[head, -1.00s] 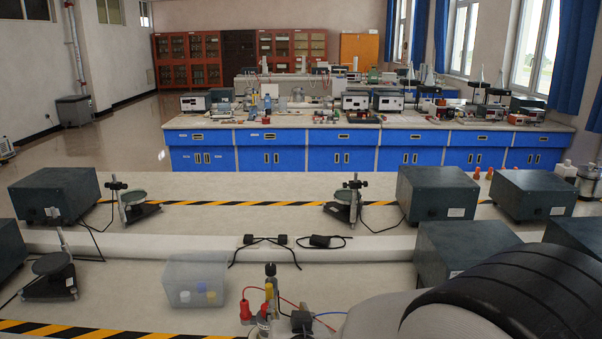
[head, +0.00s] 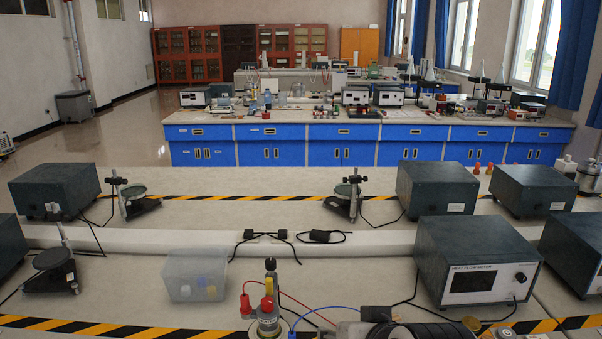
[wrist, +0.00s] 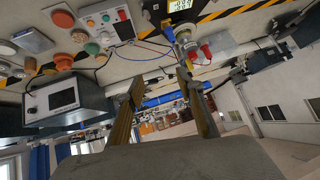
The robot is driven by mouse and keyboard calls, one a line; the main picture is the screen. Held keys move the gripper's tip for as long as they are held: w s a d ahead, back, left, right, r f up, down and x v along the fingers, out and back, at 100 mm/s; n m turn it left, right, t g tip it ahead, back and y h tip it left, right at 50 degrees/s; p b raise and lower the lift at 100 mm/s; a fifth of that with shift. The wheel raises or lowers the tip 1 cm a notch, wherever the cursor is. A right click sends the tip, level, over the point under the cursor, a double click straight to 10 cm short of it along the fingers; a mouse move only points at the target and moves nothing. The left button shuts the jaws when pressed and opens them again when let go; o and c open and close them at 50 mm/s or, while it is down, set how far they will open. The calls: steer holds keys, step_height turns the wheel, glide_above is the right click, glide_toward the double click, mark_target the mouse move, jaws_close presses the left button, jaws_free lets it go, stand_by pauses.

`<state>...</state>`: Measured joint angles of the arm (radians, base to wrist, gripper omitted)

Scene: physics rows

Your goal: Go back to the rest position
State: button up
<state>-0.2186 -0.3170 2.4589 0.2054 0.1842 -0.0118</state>
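My gripper (wrist: 160,82) shows in the wrist view as two brownish fingers, spread apart with nothing between them. The bench shows upside down beyond the fingers. In the head view the gripper itself is not visible; only a dark part of my arm (head: 425,330) shows at the bottom edge. The task names no object. The heat flow meter (head: 480,265) stands at the right of the bench and also shows left of the fingers in the wrist view (wrist: 65,100).
A clear plastic box (head: 195,276) with small blocks stands on the near bench. Beside it is an apparatus (head: 268,310) with red and blue wires. Dark instrument boxes (head: 445,190) and stands (head: 345,200) stand farther back. Striped tape (head: 90,329) runs along the front.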

steer(key=s+d+g+h, duration=0.1)
steer(key=s+d, duration=0.4)
steer(key=s, duration=0.4)
steer(key=s+d+g+h, duration=0.1)
steer(key=s+d+g, duration=0.1)
steer(key=s+d, duration=0.3)
steer(key=s, duration=0.3)
steer(key=shift+s+m+h, duration=0.3)
steer(key=shift+s, duration=0.05)
